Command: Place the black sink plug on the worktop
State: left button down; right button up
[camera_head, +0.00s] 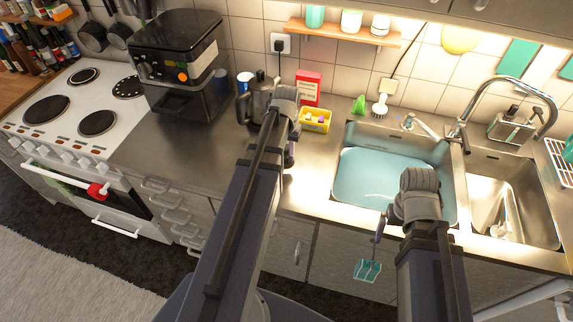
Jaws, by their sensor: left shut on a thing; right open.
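My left gripper (290,155) is over the steel worktop (320,150), between the kettle and the left sink basin. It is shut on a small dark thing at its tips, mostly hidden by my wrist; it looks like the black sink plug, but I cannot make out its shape. No other black plug shows clearly. My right gripper (398,212) is open at the front edge of the left sink basin (350,140), which looks filled with pale blue.
A black kettle (257,100), a yellow tub (316,120) and a red box (308,85) stand near my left gripper. The tap (510,82) arches over the right basin (500,200). A black appliance (178,62) and the cooker (75,105) are at left. Bare worktop lies before the appliance.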

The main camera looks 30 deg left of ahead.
aim_at(286, 161)
pick_arm(q)
jog(key=shift+f+b, duration=1.8)
jog(key=shift+b, duration=0.05)
jog(key=shift+f, duration=0.1)
jog(key=shift+f, duration=0.15)
jog(key=c, duration=0.7)
grip_release()
notch_tip(286, 161, up, 13)
jog(key=p, duration=1.2)
jog(key=shift+f, duration=0.2)
